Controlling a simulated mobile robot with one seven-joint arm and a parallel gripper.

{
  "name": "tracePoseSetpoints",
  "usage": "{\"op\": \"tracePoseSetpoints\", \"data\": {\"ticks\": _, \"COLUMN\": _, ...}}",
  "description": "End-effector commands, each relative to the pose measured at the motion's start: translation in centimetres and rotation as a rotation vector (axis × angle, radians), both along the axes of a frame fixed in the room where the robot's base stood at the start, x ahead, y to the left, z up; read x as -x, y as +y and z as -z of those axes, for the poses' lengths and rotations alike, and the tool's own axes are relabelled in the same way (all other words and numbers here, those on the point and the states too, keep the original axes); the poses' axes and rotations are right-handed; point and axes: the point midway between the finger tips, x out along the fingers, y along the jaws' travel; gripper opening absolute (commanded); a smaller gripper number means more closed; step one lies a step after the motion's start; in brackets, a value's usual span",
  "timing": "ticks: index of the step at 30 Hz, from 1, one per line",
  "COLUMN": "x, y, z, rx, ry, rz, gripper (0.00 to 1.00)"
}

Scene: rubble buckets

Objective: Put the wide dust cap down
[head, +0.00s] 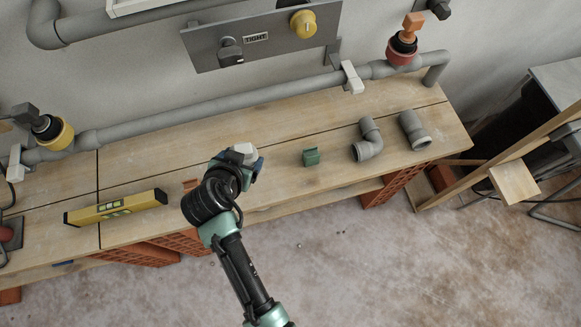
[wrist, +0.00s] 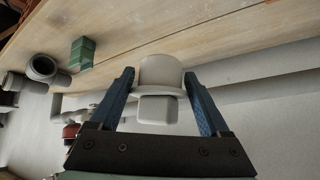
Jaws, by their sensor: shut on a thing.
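My gripper (wrist: 160,100) is shut on the wide dust cap (wrist: 160,72), with a blue finger on each side of it in the wrist view. The cap is off-white, with a round body, a wider flange and a squarish knob. In the head view the cap (head: 243,149) shows as a pale block at my gripper (head: 245,160), above the wooden bench (head: 290,120). My wrist hides part of it there. I cannot tell whether the cap touches the bench.
On the bench, a green block (head: 311,157), a grey elbow pipe (head: 367,141) and a short grey pipe (head: 414,130) stand to the right. A yellow level (head: 116,207) lies left. A grey pipe (head: 220,107) runs along the back.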

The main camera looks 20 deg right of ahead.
Motion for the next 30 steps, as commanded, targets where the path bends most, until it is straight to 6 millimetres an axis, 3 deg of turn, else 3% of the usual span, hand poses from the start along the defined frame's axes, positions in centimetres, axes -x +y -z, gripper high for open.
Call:
{"op": "tracePoseSetpoints", "data": {"ticks": 6, "x": -1.0, "y": -1.3, "z": 0.6, "rx": 0.144, "ry": 0.0, "rz": -0.015, "gripper": 0.13}}
{"op": "tracePoseSetpoints", "data": {"ticks": 24, "x": -1.1, "y": -1.4, "z": 8.9, "rx": 0.148, "ry": -0.001, "rz": -0.014, "gripper": 0.13}}
{"op": "tracePoseSetpoints", "data": {"ticks": 30, "x": -1.1, "y": -1.5, "z": 9.8, "rx": 0.146, "ry": -0.002, "rz": -0.013, "gripper": 0.13}}
